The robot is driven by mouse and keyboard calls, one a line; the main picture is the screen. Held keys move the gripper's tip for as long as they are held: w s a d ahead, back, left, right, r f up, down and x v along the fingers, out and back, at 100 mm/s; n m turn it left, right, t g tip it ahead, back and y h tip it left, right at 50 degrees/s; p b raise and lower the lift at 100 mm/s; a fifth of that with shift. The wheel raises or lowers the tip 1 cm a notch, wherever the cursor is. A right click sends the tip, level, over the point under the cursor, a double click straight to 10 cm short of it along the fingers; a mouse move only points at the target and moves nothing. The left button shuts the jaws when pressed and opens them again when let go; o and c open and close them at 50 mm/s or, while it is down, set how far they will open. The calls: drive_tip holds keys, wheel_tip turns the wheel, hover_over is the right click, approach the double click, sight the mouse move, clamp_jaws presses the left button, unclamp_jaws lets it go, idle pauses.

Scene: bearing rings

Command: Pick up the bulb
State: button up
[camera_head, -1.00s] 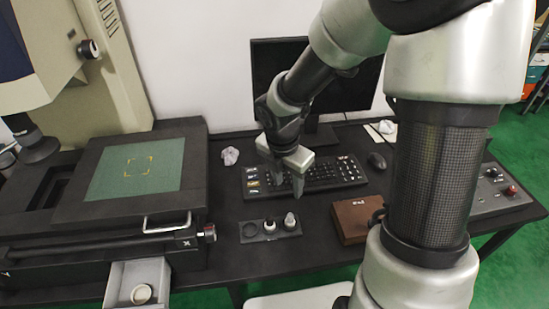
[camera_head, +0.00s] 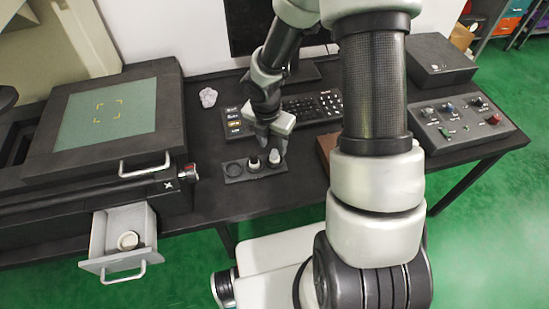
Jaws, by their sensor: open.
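The bulb appears to be the grey, rounded piece (camera_head: 274,157) in the right place of a small dark holder (camera_head: 233,178) on the bench. A white-bodied piece with a dark top (camera_head: 254,164) stands in the middle place, and the left place looks empty. My gripper (camera_head: 273,147) points down with its fingers apart, just above and behind the grey piece. The fingertips overlap its top in this view, so I cannot tell whether they touch it or how far apart they are in depth.
A keyboard (camera_head: 312,108) lies behind my gripper, with crumpled paper (camera_head: 208,97) to the left. A stage with a green plate (camera_head: 105,112) and an open drawer (camera_head: 103,245) holding a ring (camera_head: 128,240) stand left. A control box (camera_head: 465,122) is right. My arm partly hides a brown box (camera_head: 326,148).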

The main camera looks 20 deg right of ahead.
sight(274, 151)
drive_tip(key=f, duration=0.3)
drive_tip(key=f+b, duration=0.1)
drive_tip(key=shift+w+d+f, duration=0.15)
drive_tip(key=shift+w+d, duration=0.15)
drive_tip(key=shift+w, duration=0.1)
clamp_jaws()
